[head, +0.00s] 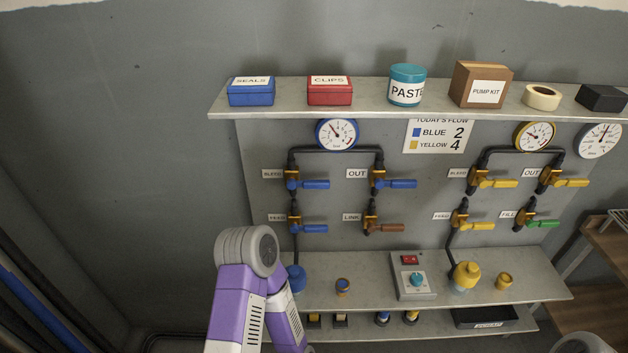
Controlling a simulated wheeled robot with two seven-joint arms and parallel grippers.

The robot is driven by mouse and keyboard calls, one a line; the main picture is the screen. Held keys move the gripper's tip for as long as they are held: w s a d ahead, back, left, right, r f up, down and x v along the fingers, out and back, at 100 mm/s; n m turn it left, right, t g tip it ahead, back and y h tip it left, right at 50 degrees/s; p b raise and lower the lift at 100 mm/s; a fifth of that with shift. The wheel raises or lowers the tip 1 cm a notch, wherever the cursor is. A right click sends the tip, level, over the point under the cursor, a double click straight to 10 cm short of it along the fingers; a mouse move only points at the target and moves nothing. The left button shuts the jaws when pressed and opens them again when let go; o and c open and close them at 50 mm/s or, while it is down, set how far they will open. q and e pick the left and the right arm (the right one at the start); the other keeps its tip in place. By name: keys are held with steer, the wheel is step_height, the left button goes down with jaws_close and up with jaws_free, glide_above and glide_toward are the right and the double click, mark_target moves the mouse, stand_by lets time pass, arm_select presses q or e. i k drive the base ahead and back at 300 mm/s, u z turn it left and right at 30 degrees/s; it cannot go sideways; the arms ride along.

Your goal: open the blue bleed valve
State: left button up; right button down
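The blue bleed valve has a brass body (292,180) and a blue lever handle (315,184) that points sideways to the right. It is on the grey panel at the upper left of the pipework, beside a white BLEED label (272,174). A blue-rimmed gauge (337,134) is above it. The blue OUT valve (397,183) is to its right, and the blue FEED valve (313,228) is below it. Both of their levers also point right. Neither gripper is in view; a purple and grey part of my arm shows at the bottom, below the valves.
A shelf (375,112) with boxes and a PASTE jar (407,86) juts out above the valves. Yellow valves (497,183) and a brown LINK lever (389,227) are on the same panel. A lower shelf (535,282) carries a control box (414,278) and caps.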

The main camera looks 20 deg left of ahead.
mark_target(292, 183)
steer(key=u, duration=0.75)
steer(key=i, duration=0.3)
steer(key=u, duration=0.05)
